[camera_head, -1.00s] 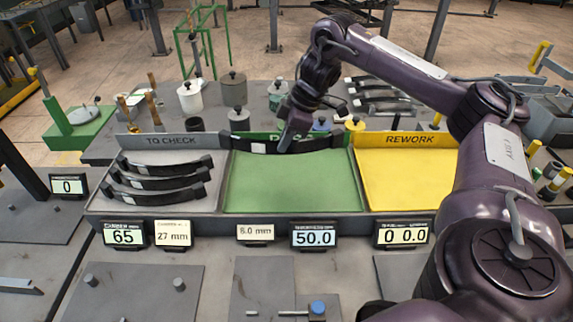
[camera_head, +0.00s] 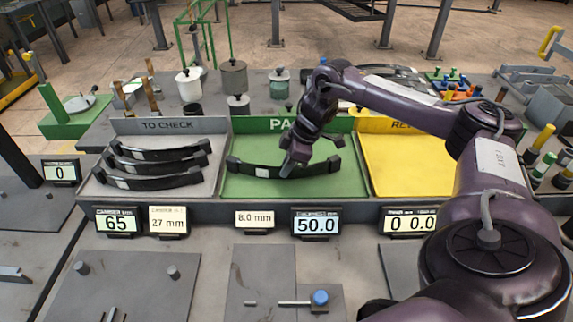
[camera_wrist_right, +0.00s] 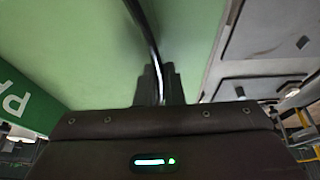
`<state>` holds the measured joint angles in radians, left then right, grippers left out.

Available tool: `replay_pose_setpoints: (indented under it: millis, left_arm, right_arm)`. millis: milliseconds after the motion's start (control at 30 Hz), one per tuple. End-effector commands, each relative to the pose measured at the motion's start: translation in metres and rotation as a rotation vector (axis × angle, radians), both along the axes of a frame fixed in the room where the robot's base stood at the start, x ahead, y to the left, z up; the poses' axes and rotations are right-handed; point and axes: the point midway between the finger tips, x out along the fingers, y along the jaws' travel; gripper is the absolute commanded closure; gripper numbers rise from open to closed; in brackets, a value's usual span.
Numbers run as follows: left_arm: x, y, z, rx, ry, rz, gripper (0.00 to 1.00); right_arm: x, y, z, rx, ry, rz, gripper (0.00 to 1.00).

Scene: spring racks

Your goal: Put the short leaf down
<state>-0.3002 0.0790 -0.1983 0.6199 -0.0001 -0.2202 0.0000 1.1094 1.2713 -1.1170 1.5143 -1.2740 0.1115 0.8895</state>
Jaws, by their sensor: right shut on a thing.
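A black curved leaf (camera_head: 257,172) with a pale label is at the green PASS tray (camera_head: 290,191), towards its back half. My right gripper (camera_head: 287,166) is shut on this leaf near its middle. In the right wrist view the leaf (camera_wrist_right: 142,22) shows as a dark strip, and the gripper fingers (camera_wrist_right: 160,84) close around it over the green surface. I cannot tell whether the leaf touches the tray floor. My left gripper is not in view.
The TO CHECK tray (camera_head: 205,181) on the left holds several black leaves (camera_head: 155,170). The yellow REWORK tray (camera_head: 400,180) on the right looks empty. Number displays (camera_head: 316,222) line the front. Grey and white weights (camera_head: 234,78) stand behind the trays.

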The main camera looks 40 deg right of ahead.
Motion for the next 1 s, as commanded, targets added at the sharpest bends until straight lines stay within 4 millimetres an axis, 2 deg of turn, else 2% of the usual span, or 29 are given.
replay_pose_setpoints:
  millis: [300,333,500,833,1000]
  left_arm:
    - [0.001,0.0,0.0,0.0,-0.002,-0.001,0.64]
    - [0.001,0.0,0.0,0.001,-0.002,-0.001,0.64]
    - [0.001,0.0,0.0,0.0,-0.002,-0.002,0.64]
    - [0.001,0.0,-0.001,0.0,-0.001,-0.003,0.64]
    - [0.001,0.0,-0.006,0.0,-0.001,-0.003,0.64]
  right_arm:
    - [0.002,0.0,0.0,0.001,-0.007,0.0,1.0]
    - [0.0,0.0,-0.003,0.001,-0.001,0.001,0.91]
    - [0.0,0.0,-0.002,0.0,-0.002,0.001,0.7]
    - [0.0,-0.001,0.001,-0.001,-0.002,0.0,0.7]
    - [-0.005,-0.008,0.022,-0.001,-0.006,-0.001,0.7]
